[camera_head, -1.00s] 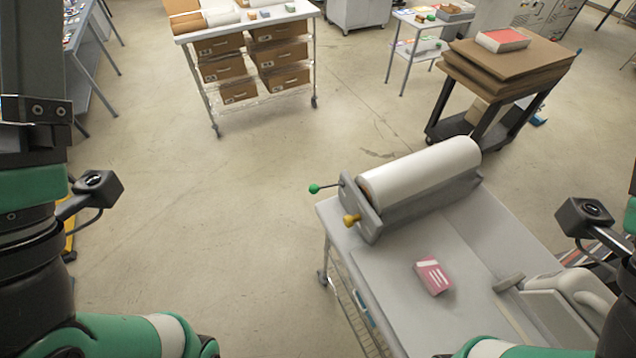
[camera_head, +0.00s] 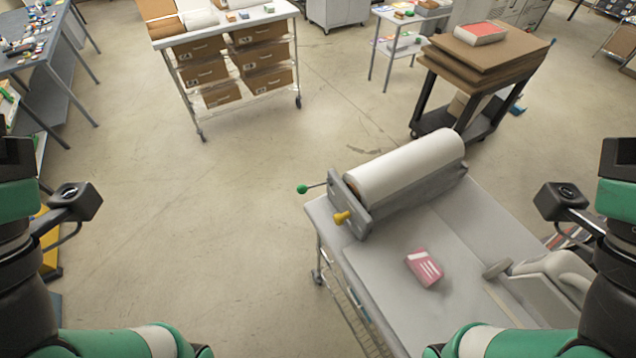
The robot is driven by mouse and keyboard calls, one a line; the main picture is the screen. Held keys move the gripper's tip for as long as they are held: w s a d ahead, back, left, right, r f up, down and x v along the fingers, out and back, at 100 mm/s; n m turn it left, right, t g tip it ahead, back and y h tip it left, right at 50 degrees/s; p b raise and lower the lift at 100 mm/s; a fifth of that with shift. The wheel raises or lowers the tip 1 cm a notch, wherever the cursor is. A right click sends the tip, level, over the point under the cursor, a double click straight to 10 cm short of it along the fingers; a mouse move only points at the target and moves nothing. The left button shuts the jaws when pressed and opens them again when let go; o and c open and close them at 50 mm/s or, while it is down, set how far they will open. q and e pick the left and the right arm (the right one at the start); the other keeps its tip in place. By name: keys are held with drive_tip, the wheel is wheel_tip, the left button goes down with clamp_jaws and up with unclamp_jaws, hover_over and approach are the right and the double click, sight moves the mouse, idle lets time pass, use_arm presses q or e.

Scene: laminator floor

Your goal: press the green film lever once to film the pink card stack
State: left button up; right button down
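The laminator (camera_head: 405,175) with its white film roll sits at the far left end of the grey cart top (camera_head: 390,285). The green film lever (camera_head: 303,189) is a green ball on a thin rod, sticking out left past the cart's edge. A yellow knob (camera_head: 342,217) is on the same end, lower and nearer. The pink card stack (camera_head: 424,267) lies on the cart top in front of the roll, apart from it. My two arms show at the left and right edges, both apart from the cart's lever. Neither gripper's fingers show.
A grey and white device (camera_head: 550,280) stands on the cart's right part. A dark trolley (camera_head: 470,95) with cardboard sheets and a shelf rack (camera_head: 235,60) with brown boxes stand behind. The floor left of the cart is clear.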

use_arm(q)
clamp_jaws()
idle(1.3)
